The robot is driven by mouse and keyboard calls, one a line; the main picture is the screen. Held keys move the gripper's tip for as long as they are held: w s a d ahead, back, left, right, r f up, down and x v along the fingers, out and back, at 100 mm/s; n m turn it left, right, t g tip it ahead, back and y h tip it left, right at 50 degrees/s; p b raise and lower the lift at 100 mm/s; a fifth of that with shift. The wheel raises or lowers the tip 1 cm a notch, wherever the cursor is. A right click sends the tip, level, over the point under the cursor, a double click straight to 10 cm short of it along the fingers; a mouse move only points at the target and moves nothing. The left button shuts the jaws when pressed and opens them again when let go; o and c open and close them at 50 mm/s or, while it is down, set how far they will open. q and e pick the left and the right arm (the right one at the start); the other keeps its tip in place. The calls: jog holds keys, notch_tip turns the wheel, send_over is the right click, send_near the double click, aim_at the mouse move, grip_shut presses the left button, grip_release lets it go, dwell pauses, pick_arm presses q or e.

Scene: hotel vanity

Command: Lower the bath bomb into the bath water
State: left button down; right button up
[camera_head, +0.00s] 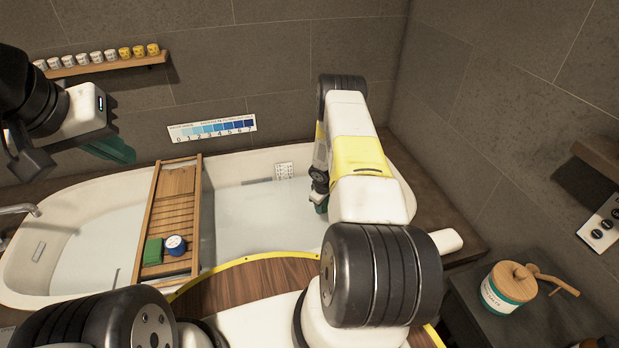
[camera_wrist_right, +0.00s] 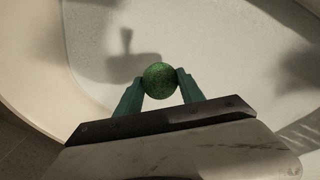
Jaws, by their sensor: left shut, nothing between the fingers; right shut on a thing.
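The bath bomb is a green speckled ball (camera_wrist_right: 160,80), held between the teal fingertips of my right gripper (camera_wrist_right: 161,86) in the right wrist view. Pale bath water and a shadow of the gripper show beyond it; I cannot tell the exact height above the water. In the head view my right gripper (camera_head: 320,203) hangs over the right part of the white bathtub (camera_head: 408,200), and the ball is hidden. The bath water (camera_head: 255,215) fills the tub. My left gripper (camera_head: 118,150) is shut and empty above the tub's left back rim.
A wooden bath tray (camera_head: 176,181) spans the tub, carrying a green block (camera_head: 152,251) and a blue-and-white round tin (camera_head: 175,245). A numbered blue chart (camera_head: 213,128) is on the back wall. A wood-lidded jar (camera_head: 505,290) stands at right. Water right of the tray is clear.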

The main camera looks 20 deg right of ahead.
jog(key=s+a+x, duration=0.1)
jog(key=x, duration=0.7)
jog(key=shift+s+f, duration=0.35)
jog(key=shift+f, duration=0.25)
jog(key=o, duration=1.5)
jog(key=d+v, duration=0.1)
jog(key=v, duration=0.6)
jog(key=shift+a+r, duration=0.4)
jog(key=shift+a, duration=0.1)
jog(key=shift+s, duration=0.1)
